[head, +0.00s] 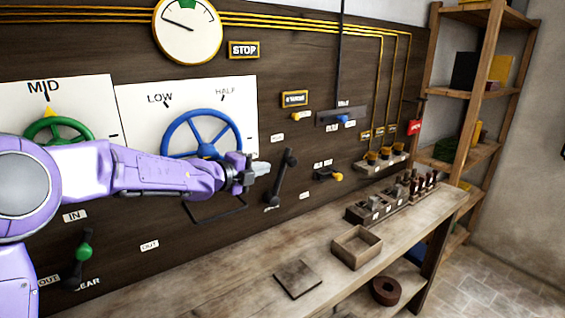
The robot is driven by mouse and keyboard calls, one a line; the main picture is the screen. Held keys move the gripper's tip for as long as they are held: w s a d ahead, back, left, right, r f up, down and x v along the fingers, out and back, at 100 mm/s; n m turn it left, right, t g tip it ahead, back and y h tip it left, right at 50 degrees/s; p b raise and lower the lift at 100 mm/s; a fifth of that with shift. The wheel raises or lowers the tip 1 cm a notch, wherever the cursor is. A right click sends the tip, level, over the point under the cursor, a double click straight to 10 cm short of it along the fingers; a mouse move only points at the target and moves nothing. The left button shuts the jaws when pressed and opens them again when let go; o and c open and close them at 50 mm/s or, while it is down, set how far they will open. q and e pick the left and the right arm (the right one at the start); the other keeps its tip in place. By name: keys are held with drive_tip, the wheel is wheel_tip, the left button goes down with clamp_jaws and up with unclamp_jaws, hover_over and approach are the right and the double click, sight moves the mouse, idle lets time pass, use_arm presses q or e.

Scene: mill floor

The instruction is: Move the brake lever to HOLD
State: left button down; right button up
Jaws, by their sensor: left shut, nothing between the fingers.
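A black lever (282,178) stands out from the dark wall panel, right of the blue handwheel. Its upper end leans to the right, and the small labels around it are too small to read, so I cannot tell for sure that it is the brake lever. My left gripper (262,168) is shut and empty, just left of this lever's upper part. I cannot tell whether they touch. No HOLD label can be read with certainty. My right gripper is not in view.
The blue handwheel (201,137) is partly behind my left arm. Right of the lever are a yellow-knobbed control (337,177) and a blue-knobbed slider (343,121). Below, the wooden bench (235,290) carries an open box (357,248) and a flat plate (298,279).

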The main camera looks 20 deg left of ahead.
sight(290, 162)
use_arm(q)
drive_tip(key=p+x, duration=0.3)
drive_tip(key=x, duration=0.5)
drive_tip(key=shift+r, duration=0.15)
drive_tip(key=shift+w+d+f, duration=0.2)
drive_tip(key=shift+w, duration=0.25)
